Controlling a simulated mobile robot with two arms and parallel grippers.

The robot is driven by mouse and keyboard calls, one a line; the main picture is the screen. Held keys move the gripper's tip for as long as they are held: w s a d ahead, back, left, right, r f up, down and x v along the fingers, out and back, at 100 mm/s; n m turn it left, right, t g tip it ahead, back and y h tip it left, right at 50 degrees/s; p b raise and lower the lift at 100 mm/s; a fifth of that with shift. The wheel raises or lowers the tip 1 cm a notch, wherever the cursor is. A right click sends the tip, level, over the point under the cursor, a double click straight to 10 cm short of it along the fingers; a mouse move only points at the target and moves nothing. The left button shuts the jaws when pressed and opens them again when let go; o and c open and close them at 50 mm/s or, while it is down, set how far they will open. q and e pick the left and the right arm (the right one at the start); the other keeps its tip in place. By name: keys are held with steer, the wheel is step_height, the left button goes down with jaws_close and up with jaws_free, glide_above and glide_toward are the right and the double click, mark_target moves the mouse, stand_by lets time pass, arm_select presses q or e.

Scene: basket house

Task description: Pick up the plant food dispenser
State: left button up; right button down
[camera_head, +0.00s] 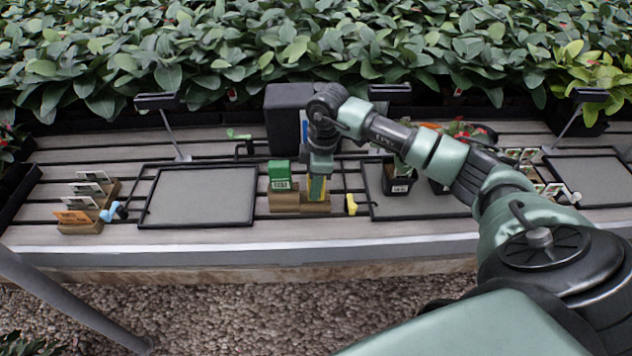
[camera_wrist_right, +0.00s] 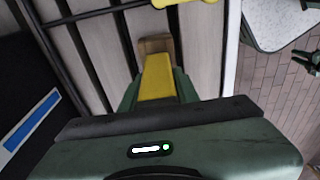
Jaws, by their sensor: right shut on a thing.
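The plant food dispenser (camera_head: 317,190) shows as a narrow yellow and green thing at the wooden holder (camera_head: 316,206) on the slatted bench. My right gripper (camera_head: 318,172) reaches down over it from above and is shut on it. In the right wrist view the yellow face of the dispenser (camera_wrist_right: 158,78) lies between my fingers, with a wooden block (camera_wrist_right: 155,45) just beyond it. I cannot tell whether the dispenser is clear of the holder. The gripper hides its upper part. My left gripper is not in view.
A green box (camera_head: 280,177) stands in the holder just left of the dispenser. A dark bin (camera_head: 288,115) is behind. A yellow-headed item (camera_head: 352,205) is close on the right. Grey trays (camera_head: 198,193) lie to both sides, and a potted plant (camera_head: 398,178) stands to the right.

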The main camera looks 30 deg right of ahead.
steer(key=shift+r, duration=0.1)
step_height(320, 180, up, 20)
steer(key=b, duration=0.1)
stand_by(0.4)
